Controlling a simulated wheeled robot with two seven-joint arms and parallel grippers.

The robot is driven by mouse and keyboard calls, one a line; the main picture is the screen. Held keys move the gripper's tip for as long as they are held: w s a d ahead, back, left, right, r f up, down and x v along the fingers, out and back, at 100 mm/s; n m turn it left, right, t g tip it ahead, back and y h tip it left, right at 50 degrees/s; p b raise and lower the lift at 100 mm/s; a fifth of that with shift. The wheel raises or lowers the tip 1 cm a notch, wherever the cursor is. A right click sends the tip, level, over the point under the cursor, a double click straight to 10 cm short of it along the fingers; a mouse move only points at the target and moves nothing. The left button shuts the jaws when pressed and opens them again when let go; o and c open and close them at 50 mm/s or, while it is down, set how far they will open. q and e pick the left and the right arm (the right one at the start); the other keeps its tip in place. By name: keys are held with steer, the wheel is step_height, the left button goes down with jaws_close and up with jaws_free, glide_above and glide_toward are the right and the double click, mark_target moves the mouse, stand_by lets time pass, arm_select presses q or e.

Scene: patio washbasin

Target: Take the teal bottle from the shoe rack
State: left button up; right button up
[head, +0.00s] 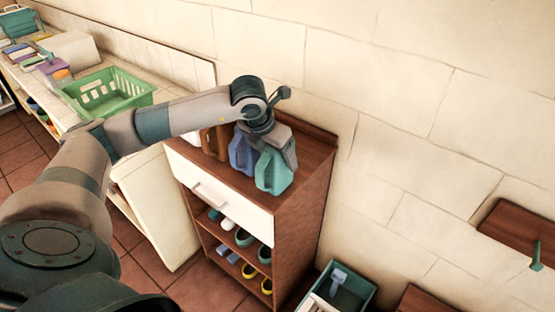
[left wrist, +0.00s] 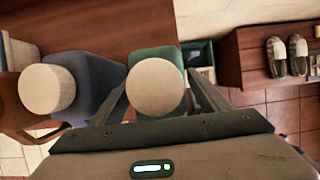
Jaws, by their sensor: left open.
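The teal bottle (head: 273,173) stands upright on top of the wooden shoe rack (head: 311,166), near its front right. My left gripper (head: 273,141) is over the bottle's top and hides part of it. In the left wrist view the bottle's pale round cap (left wrist: 155,88) lies between the two fingers of the left gripper (left wrist: 158,95), which are open. I cannot tell whether either finger touches it. My right gripper is in neither view.
A blue bottle (head: 241,153) stands close left of the teal one, with a brown container (head: 214,141) beyond it. A wall rises behind the rack. A green basket (head: 108,92) sits on the counter at left. A teal crate (head: 341,289) stands right of the rack.

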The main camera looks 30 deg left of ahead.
arm_select(q)
steer(key=shift+w+f, duration=0.1)
steer(key=shift+f, duration=0.15)
jaws_close()
steer(key=shift+r, duration=0.1)
stand_by(0.4)
